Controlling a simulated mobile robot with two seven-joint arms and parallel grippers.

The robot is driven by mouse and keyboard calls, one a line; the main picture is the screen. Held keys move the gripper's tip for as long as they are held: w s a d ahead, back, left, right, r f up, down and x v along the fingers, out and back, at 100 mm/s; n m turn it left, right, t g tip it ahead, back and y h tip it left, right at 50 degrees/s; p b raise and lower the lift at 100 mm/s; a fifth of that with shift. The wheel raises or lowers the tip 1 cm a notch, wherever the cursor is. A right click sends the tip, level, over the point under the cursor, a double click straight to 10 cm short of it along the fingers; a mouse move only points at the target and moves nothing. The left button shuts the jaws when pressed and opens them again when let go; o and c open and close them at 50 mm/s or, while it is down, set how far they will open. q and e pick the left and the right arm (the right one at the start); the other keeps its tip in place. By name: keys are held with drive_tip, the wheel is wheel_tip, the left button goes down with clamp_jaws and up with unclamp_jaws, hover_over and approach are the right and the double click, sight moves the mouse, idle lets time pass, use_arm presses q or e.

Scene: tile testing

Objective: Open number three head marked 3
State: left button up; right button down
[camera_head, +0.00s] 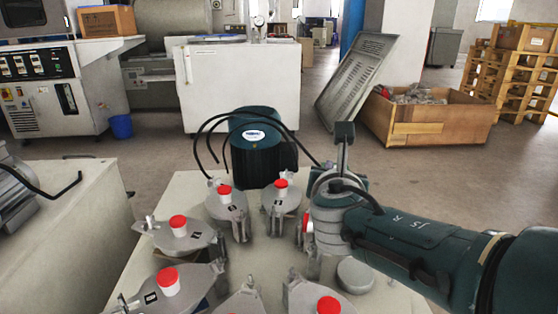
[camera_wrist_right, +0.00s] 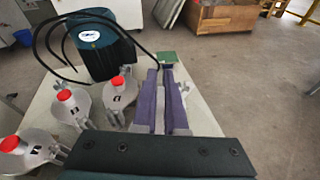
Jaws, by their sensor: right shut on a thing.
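Several grey heads with red caps stand in a ring on a pale tester table (camera_head: 185,185). My left gripper is out of view.
A dark teal motor (camera_head: 262,145) with black hoses stands behind the ring. A round grey disc (camera_head: 355,275) lies bare below my right arm. More red-capped heads (camera_head: 168,281) (camera_head: 329,306) are at the front. A wooden crate (camera_head: 428,125) is on the floor beyond.

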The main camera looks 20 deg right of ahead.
drive_tip(key=shift+w+a, duration=0.4)
drive_tip(key=shift+a, duration=0.45)
drive_tip(key=c, duration=1)
unclamp_jaws()
drive_tip(key=p+v, duration=0.7)
drive_tip(key=v, duration=0.3)
